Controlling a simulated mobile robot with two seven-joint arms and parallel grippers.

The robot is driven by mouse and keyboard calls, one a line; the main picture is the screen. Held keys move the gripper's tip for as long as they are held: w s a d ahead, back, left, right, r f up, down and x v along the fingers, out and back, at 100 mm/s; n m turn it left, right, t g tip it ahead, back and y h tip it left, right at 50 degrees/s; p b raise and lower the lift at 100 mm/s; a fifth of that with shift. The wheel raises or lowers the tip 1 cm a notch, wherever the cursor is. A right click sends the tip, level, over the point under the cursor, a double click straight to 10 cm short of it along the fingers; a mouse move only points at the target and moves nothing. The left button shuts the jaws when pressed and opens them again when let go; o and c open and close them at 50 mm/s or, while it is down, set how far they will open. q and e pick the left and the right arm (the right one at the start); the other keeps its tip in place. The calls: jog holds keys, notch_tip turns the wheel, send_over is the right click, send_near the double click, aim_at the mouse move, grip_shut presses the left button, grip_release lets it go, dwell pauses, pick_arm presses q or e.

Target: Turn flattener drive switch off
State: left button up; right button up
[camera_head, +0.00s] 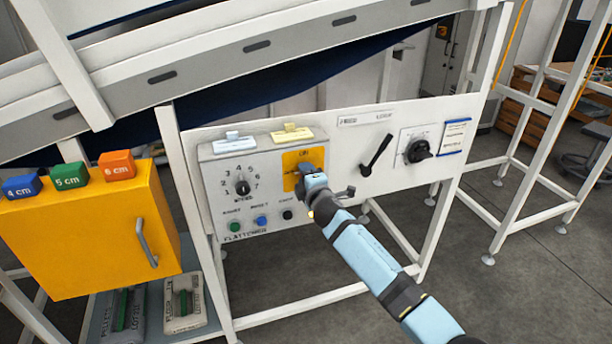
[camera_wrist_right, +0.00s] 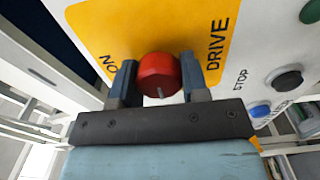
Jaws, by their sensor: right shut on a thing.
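The flattener drive switch is a red knob (camera_wrist_right: 158,75) on a yellow plate (camera_wrist_right: 95,22), which also shows on the flattener panel in the head view (camera_head: 289,180). "ON" and "DRIVE" can be read on the plate. My right gripper (camera_wrist_right: 160,80) is shut on the red knob, with one finger on each side of it. A small pale mark shows on the knob's rim, on the side towards the palm. In the head view my right gripper (camera_head: 306,174) covers the knob. My left gripper is in neither view.
Left of the plate is a numbered black dial (camera_head: 242,187), with green, blue and black buttons (camera_head: 261,221) below. A black lever (camera_head: 377,150) and a black rotary switch (camera_head: 418,151) are to the right. A yellow cabinet (camera_head: 90,240) stands at left.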

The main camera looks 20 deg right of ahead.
dwell(0.5)
jog(key=o, duration=0.9)
jog(key=s, duration=0.4)
jog(key=s+b, duration=0.1)
jog(key=s, duration=0.8)
jog(key=shift+s+d, duration=0.25)
jog(key=shift+s, duration=0.15)
